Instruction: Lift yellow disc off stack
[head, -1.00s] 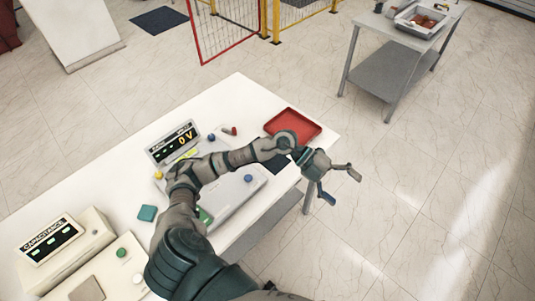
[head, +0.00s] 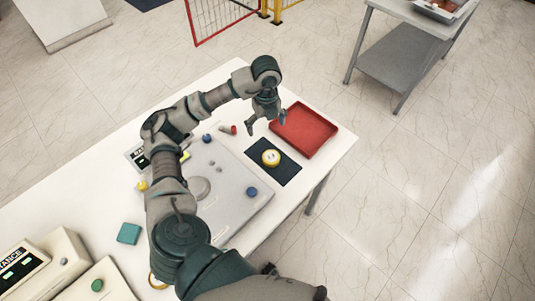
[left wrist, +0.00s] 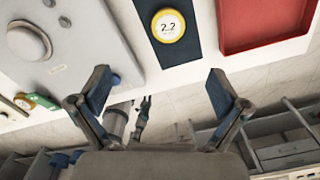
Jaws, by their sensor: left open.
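A round yellow disc (head: 271,157) with a white face lies on a dark mat (head: 287,175) near the table's right end. It also shows at the top of the left wrist view (left wrist: 168,25), its face reading "2.2". I cannot tell whether other discs lie under it. My left gripper (head: 266,126) points down, open and empty, behind the disc and beside the red tray, apart from both. In the left wrist view its two fingers (left wrist: 158,76) are spread wide with nothing between them. My right gripper is not clearly seen.
The red tray (head: 306,131) lies right of the mat. A small red and grey piece (head: 228,129) lies near my left gripper. A grey side table (head: 400,55) stands apart.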

